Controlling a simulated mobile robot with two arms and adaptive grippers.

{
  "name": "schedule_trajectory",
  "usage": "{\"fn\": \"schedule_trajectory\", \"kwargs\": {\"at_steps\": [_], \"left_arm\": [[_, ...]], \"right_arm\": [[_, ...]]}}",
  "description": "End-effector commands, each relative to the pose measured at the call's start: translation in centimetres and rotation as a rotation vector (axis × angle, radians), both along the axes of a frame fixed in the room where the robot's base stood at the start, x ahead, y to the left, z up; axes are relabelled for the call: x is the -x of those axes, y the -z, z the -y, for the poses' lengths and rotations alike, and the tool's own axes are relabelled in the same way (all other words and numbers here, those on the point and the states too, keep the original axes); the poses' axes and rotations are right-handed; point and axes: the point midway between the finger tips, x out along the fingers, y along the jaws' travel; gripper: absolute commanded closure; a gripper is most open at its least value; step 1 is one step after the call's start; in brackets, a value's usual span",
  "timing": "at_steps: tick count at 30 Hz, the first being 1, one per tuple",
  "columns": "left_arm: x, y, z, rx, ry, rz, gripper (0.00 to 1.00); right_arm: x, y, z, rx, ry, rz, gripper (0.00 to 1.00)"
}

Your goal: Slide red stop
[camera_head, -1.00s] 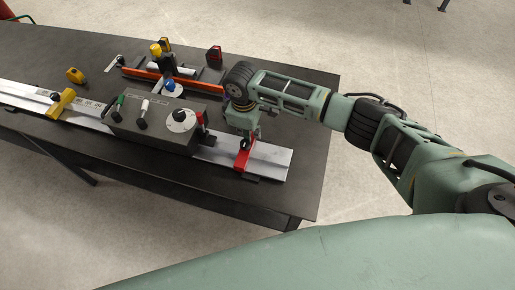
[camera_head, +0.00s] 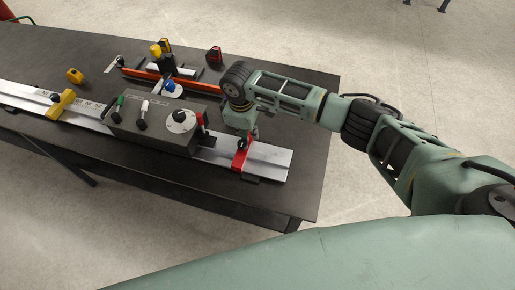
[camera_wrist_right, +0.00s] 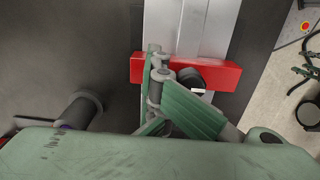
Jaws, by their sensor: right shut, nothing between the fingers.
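The red stop (camera_head: 238,162) straddles the silver rail (camera_head: 272,161) near its right end. In the right wrist view the red stop (camera_wrist_right: 225,74) lies crosswise over the rail (camera_wrist_right: 188,28), with a dark knob (camera_wrist_right: 208,79) on it. My right gripper (camera_head: 250,136) is down at the stop, shut with nothing between its fingers. In the right wrist view the fingertips (camera_wrist_right: 158,66) overlap the stop beside the knob; I cannot tell whether they touch it. My left gripper is not in view.
A grey control box (camera_head: 155,130) with levers and a dial stands over the rail, left of the stop. A yellow stop (camera_head: 62,103) sits farther left on the rail. An orange bar (camera_head: 195,85) lies behind. The table's right end (camera_head: 315,150) is clear.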

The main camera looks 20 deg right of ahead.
Motion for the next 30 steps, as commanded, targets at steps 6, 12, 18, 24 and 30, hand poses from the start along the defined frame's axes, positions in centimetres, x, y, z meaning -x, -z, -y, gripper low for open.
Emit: {"fn": "schedule_trajectory", "kwargs": {"at_steps": [6, 12, 18, 24, 30], "left_arm": [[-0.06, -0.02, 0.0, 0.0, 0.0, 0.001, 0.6], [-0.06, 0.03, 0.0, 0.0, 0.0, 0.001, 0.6], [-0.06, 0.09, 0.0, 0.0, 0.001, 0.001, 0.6], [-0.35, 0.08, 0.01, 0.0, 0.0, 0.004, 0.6], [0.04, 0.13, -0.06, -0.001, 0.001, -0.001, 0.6]], "right_arm": [[1.16, -0.4, -3.37, -0.056, -0.035, -0.025, 1.0], [1.01, -0.38, -3.54, -0.056, -0.034, -0.025, 1.0], [0.88, -0.4, -3.72, -0.056, -0.034, -0.025, 1.0], [0.85, -0.38, -3.79, -0.057, -0.035, -0.023, 1.0], [0.81, -0.34, -3.81, -0.058, -0.035, -0.022, 0.98]]}}
